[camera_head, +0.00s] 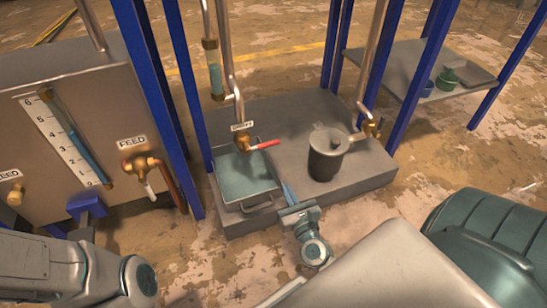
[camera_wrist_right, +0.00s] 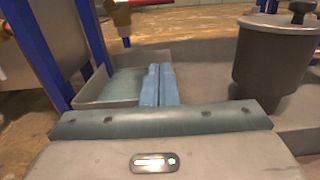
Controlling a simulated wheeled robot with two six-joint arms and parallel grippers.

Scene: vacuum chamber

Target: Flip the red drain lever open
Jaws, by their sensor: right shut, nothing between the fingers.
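The red drain lever (camera_head: 265,144) sticks out sideways to the right from a brass valve (camera_head: 243,143) under a small label, above a grey tray. In the right wrist view, part of the red lever (camera_wrist_right: 150,3) shows at the top edge. My right gripper (camera_head: 288,192) is shut and empty, its blue fingers (camera_wrist_right: 160,84) pressed together. It is low, in front of and below the lever, beside the tray's right side and apart from the lever. My left arm shows at the lower left, but its gripper is not visible.
The grey tray (camera_head: 245,203) holds greenish liquid. Blue posts (camera_head: 186,90) flank the area. A FEED valve (camera_head: 140,164) sits on the left panel.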

